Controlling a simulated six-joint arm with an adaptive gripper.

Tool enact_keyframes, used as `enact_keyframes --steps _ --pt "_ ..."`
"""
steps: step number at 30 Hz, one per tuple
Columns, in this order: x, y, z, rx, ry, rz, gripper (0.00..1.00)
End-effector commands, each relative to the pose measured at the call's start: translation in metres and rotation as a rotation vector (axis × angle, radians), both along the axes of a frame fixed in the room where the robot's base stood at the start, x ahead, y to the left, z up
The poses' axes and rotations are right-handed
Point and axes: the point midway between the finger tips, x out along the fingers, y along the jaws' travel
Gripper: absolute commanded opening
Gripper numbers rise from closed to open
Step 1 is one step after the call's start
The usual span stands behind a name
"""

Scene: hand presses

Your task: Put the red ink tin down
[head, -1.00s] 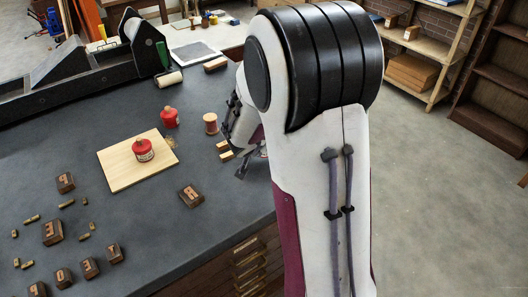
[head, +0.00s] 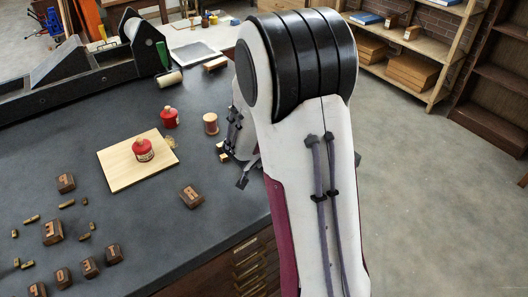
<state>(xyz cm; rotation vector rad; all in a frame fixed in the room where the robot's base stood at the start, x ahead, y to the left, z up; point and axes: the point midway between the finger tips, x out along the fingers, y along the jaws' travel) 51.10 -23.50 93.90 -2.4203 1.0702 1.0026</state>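A red ink tin (head: 143,150) with a pale label stands upright on a light wooden board (head: 118,178) on the dark bench. A second red tin (head: 169,118) stands upright on the bench just behind the board. My gripper (head: 243,182) is low over the bench's right side, well to the right of the board and apart from both tins. It is partly hidden by my arm, and its fingers are too small to tell open from shut. I see no tin at it.
A letter block (head: 191,196) lies right of the board. Several more letter blocks and small brass-coloured pieces lie at the front left. A black press (head: 75,75) stands behind.

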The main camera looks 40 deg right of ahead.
Motion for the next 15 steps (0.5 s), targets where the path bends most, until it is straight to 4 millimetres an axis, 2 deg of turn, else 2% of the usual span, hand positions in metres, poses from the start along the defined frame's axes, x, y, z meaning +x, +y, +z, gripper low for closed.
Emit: enact_keyframes --steps 10,11,12,13,15 --pt "0.0002 -0.0002 -0.0024 -0.001 -0.001 0.000 0.00" --pt "0.0000 0.0001 -0.0032 0.000 0.000 0.000 0.40" --pt "0.0000 0.0000 -0.0030 0.000 0.000 0.000 0.50" --pt "0.0000 0.0001 -0.0029 0.000 0.000 0.000 0.54" --pt "0.0000 0.0001 -0.0029 0.000 0.000 0.000 0.54"
